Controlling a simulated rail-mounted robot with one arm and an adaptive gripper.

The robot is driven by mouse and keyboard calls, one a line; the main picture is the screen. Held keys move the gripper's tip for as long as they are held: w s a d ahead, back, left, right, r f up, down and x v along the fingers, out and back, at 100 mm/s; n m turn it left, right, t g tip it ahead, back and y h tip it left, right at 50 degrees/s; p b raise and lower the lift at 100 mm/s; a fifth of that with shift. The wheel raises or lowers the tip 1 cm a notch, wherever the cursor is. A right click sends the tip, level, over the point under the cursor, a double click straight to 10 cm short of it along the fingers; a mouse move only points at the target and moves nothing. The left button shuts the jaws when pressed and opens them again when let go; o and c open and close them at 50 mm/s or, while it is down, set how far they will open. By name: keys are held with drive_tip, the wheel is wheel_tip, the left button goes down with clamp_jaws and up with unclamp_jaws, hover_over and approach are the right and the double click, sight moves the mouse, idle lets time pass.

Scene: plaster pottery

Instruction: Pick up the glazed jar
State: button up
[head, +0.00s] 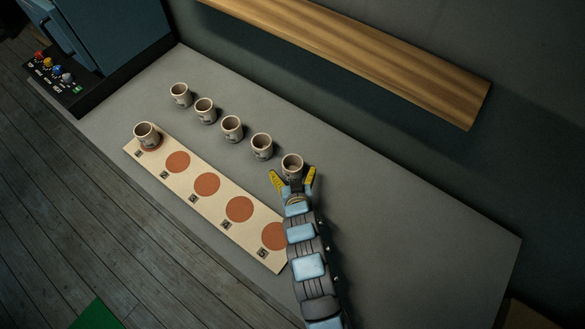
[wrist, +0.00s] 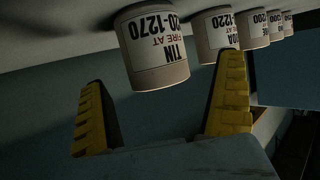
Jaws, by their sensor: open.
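Several similar pale cups or jars with dark insides stand upright in a slanting row on the grey table. I cannot tell by finish which is the glazed one. My gripper (head: 291,176) is open and empty, just short of the row's right-end jar (head: 291,163). In the wrist view, upside down, this nearest jar (wrist: 152,48) shows a white label reading "TIN", "FIRE AT" and "20-1270". It appears between the two yellow fingers (wrist: 163,85) and a little beyond them. Its neighbour (wrist: 218,35), with a label ending "1220", shows behind the right finger.
A pale board (head: 223,217) with numbered terracotta circles lies along the table's front; another jar (head: 147,134) stands on its far-left circle. A wooden shelf (head: 370,60) runs along the back wall. A blue machine (head: 110,35) with coloured knobs stands at left. The table's right part (head: 430,240) is clear.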

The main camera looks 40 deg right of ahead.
sight(292, 159)
drive_tip(key=shift+x, duration=1.9)
drive_tip(key=shift+s+d+r, duration=0.1)
drive_tip(key=shift+s+d, duration=0.05)
drive_tip(key=c, duration=1.3)
drive_tip(key=shift+c, duration=0.2)
